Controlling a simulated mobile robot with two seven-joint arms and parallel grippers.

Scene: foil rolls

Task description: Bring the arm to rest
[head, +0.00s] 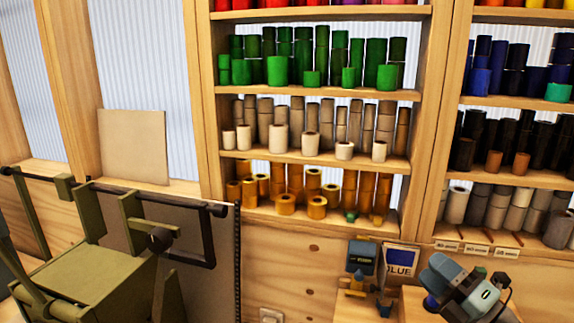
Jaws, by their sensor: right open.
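My right arm comes in at the bottom right corner, and its grey and blue right gripper (436,286) shows there, above the light wooden surface. The gripper is open; I see nothing held in it. Its fingers are small and partly hidden by its own body. My left gripper is not in view. The foil rolls stand on the wall shelves, well behind the gripper: green rolls (277,70), beige rolls (278,135), gold rolls (286,204) and, at the right, grey rolls (457,205).
An olive metal machine (95,281) with dark bars fills the lower left. A small dark blue device (361,257) and a blue and white box (401,262) stand left of my right gripper. A beige board (133,146) leans at the window.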

